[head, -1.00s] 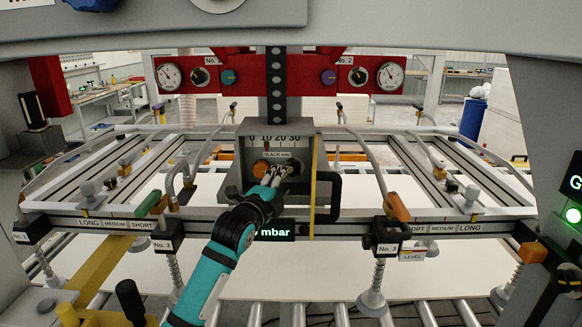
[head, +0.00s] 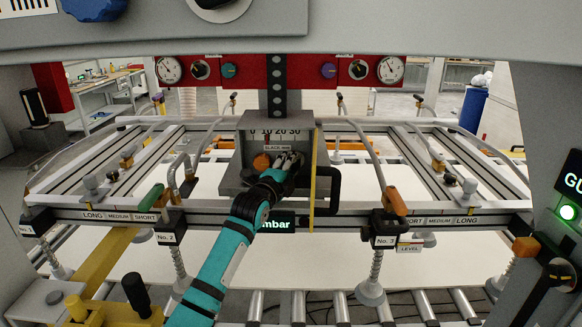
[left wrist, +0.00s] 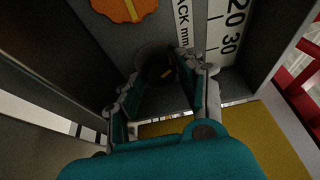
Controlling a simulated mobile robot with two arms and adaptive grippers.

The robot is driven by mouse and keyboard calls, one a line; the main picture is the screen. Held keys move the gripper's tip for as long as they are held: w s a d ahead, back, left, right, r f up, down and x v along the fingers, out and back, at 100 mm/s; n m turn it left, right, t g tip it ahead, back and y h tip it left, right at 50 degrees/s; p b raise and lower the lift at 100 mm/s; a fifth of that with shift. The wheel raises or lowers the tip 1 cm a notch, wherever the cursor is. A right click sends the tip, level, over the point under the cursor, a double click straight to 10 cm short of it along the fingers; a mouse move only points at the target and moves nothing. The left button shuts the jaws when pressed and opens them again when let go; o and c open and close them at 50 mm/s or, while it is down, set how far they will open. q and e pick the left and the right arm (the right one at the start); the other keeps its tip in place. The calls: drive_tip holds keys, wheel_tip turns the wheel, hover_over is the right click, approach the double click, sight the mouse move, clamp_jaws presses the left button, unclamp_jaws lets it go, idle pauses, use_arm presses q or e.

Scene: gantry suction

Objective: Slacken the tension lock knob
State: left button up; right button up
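The grey gauge box (head: 230,178) carries a "SLACK mm" scale, an orange knob (head: 261,162) and a dark knob to its right. Neither knob has a readable name saying tension lock. My left gripper (head: 290,160) is at the box face, over the dark knob, and hides most of it in the head view. In the left wrist view the dark knob (left wrist: 158,68), with a small yellow mark, lies between the two spread fingers. I cannot tell whether either finger touches it. The orange knob (left wrist: 124,4) is at the top, clear of the fingers. My right gripper is not in view.
A black handle (head: 333,190) and a yellow upright strip (head: 314,180) stand just right of the gripper. A "mbar" display (head: 275,224) is below. The gantry rail (head: 350,222) with hoses and suction cups (head: 370,292) spans both sides.

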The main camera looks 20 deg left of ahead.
use_arm(q)
drive_tip(key=c, duration=0.3)
drive_tip(key=n+b, duration=0.2)
drive_tip(key=b, duration=0.1)
drive_tip(key=shift+f+t, duration=0.3)
drive_tip(key=shift+f, duration=0.05)
drive_tip(key=n+t+b, duration=0.1)
drive_tip(key=n+b, duration=0.2)
drive_tip(key=shift+f+y, duration=0.1)
drive_tip(key=shift+y, duration=0.2)
drive_tip(key=shift+d+n+t+y+b, duration=0.1)
drive_tip(key=shift+n+t+y+b, duration=0.25)
drive_tip(key=shift+n+b, duration=0.7)
drive_tip(key=shift+n, duration=0.35)
drive_tip(key=o, duration=0.8)
drive_tip(key=shift+r, duration=0.2)
drive_tip(key=shift+o, duration=0.2)
drive_tip(key=shift+s, duration=0.1)
drive_tip(key=v, duration=1.1)
drive_tip(key=shift+s+f, duration=0.25)
drive_tip(key=shift+s, duration=0.1)
